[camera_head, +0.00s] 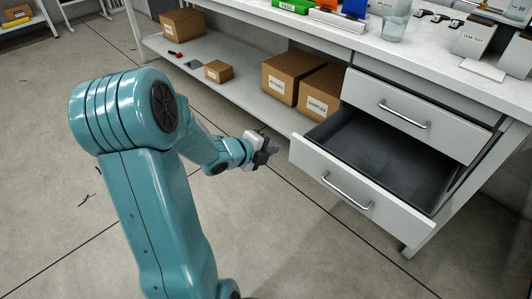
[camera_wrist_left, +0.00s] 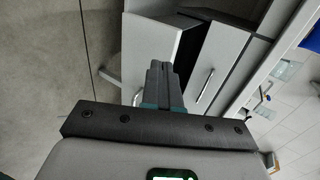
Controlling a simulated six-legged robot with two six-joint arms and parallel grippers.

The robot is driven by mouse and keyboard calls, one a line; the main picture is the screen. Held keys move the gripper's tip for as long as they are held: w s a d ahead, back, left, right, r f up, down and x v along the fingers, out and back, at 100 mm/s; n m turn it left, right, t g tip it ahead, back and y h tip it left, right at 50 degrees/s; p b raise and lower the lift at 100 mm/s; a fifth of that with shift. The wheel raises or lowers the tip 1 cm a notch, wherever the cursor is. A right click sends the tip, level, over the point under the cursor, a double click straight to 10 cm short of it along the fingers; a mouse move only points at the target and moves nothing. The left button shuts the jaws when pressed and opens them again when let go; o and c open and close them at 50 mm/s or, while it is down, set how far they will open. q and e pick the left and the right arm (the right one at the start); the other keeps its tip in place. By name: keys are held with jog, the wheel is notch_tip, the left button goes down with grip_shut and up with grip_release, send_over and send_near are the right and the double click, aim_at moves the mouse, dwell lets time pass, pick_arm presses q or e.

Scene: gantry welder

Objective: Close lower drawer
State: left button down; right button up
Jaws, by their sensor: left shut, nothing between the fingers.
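The lower drawer (camera_head: 320,167) is pulled out of the white workbench, its dark grey interior (camera_head: 375,150) open and empty. Its white front carries a silver bar handle (camera_head: 347,192). My left gripper (camera_head: 274,148) is shut and empty, just left of the drawer front's left end, with a small gap seeming to show between them. In the left wrist view the shut fingers (camera_wrist_left: 158,72) point at the lower drawer's white front (camera_wrist_left: 147,42), overlapping its lower edge in the picture. Whether they touch cannot be told. My right gripper is in neither view.
The upper drawer (camera_head: 440,130) with its handle (camera_head: 404,113) sits above the lower one. Cardboard boxes (camera_head: 283,88) stand on the low shelf (camera_head: 215,95) behind my gripper. A clear container (camera_head: 393,25) stands on the bench top. The floor (camera_head: 290,235) before the drawer is clear.

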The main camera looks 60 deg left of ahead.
aim_at(297, 140)
pick_arm(q)
jog(key=x, duration=0.2)
jog(key=b+x, duration=0.1)
jog(key=x, duration=0.2)
jog(key=r+x, duration=0.1)
jog(key=x, duration=0.1)
jog(key=shift+w+b, duration=0.3)
jog(key=shift+w, duration=0.25)
jog(key=shift+w+a, duration=0.15)
jog(key=shift+w, duration=0.35)
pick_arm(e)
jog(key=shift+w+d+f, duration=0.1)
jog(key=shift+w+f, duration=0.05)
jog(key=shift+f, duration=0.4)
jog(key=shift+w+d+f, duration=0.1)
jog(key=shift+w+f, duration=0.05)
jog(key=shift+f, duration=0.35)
pick_arm(q)
jog(key=shift+w, duration=0.1)
